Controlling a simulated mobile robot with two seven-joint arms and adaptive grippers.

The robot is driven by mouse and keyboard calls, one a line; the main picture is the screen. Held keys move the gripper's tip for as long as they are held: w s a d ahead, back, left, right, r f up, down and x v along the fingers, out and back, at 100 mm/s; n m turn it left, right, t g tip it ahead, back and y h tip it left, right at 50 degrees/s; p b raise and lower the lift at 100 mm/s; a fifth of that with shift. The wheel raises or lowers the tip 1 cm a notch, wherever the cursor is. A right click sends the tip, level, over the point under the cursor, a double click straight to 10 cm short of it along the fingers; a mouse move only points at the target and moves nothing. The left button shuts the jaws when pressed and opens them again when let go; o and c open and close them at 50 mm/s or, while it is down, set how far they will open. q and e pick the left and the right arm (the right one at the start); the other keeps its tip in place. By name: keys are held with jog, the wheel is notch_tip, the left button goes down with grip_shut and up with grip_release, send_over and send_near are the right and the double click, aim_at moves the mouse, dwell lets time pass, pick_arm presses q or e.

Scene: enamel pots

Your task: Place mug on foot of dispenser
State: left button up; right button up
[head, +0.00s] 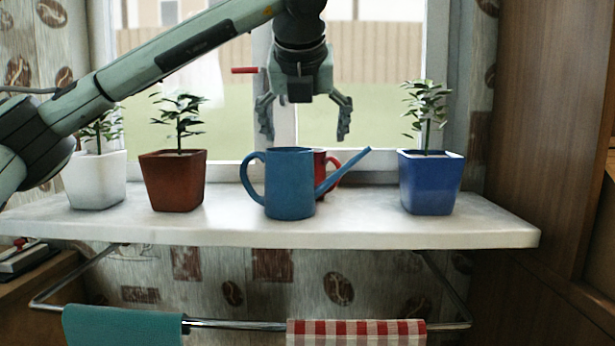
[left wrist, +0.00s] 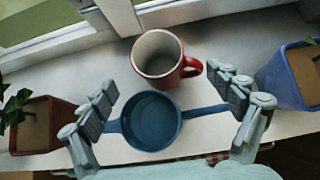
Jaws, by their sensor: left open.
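A red mug (head: 321,162) stands on the white sill (head: 400,230), mostly hidden in the head view behind a blue watering can (head: 289,185). In the left wrist view the mug (left wrist: 166,52) is upright and empty, with its handle to the right, and the watering can (left wrist: 151,120) is nearer my gripper. My left gripper (head: 304,136) points down above the can and mug, its fingers spread wide with nothing between them. In the wrist view the fingers (left wrist: 168,104) appear either side of the can; contact cannot be told. No dispenser shows in either view. My right gripper is not in view.
A white pot (head: 97,182) and a brown pot (head: 173,182) with plants stand left on the sill. A blue pot (head: 431,184) with a plant stands right. The window is close behind. A rail (head: 235,325) with towels hangs below. Bare sill lies between can and blue pot.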

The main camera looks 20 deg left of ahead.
pick_arm(q)
jog(key=x, duration=0.4)
jog(key=shift+w+a, duration=0.3)
jog(key=shift+w, duration=0.2)
jog(key=shift+w+a+f+p, duration=0.1)
jog(key=shift+w+f+p, duration=0.2)
jog(key=shift+w+f, duration=0.05)
jog(key=c, duration=1.8)
jog(key=shift+c, duration=0.7)
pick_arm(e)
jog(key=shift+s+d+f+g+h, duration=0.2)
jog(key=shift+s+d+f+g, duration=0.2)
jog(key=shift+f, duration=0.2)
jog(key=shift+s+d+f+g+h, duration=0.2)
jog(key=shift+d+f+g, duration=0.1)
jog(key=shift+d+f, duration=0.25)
pick_arm(q)
jog(key=shift+r, duration=0.15)
